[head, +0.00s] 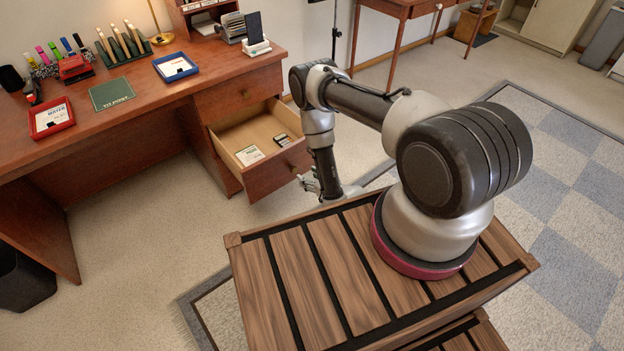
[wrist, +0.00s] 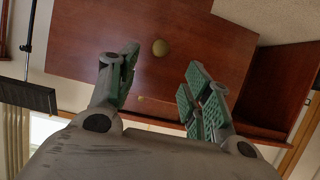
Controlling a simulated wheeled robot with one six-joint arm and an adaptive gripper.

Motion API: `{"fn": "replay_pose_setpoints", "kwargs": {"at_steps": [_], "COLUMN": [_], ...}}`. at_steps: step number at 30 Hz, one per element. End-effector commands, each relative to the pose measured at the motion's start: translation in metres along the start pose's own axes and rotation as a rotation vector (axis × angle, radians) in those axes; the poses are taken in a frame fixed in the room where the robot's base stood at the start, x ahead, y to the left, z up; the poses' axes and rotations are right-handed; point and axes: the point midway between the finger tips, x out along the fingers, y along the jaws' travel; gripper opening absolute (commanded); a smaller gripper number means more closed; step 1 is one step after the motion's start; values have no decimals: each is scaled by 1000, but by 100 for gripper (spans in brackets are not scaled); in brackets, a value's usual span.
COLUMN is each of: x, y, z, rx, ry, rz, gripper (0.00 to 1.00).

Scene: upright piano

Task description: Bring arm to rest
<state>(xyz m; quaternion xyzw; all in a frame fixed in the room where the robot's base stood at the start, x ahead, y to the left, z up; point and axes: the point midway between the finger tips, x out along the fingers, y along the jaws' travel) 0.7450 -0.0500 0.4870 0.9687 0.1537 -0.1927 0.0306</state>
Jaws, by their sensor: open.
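My arm reaches from its base on the slatted wooden top, over and then down beside the desk. My gripper (head: 310,184) hangs low near the front of the open desk drawer (head: 232,139), and the arm partly hides it in the head view. In the wrist view my gripper (wrist: 163,78) has its two green-padded fingers spread wide with nothing between them. A reddish-brown wooden panel with a round knob (wrist: 160,47) lies beyond the fingers, apart from them.
The drawer holds a white card (head: 249,155) and a small dark item (head: 283,140). Open carpet lies in front of the desk. A black bin (head: 22,280) stands at left.

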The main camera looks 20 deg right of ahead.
Motion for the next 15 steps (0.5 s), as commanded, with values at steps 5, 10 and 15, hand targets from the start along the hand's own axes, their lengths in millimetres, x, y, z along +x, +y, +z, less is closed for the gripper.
{"fn": "replay_pose_setpoints", "kwargs": {"at_steps": [5,10,15], "x": [-14,-15,-15], "y": [0,0,0], "z": [0,0,0], "rx": [0,0,0], "ry": [-1,0,0], "rz": [1,1,1], "gripper": [49,49,49]}}
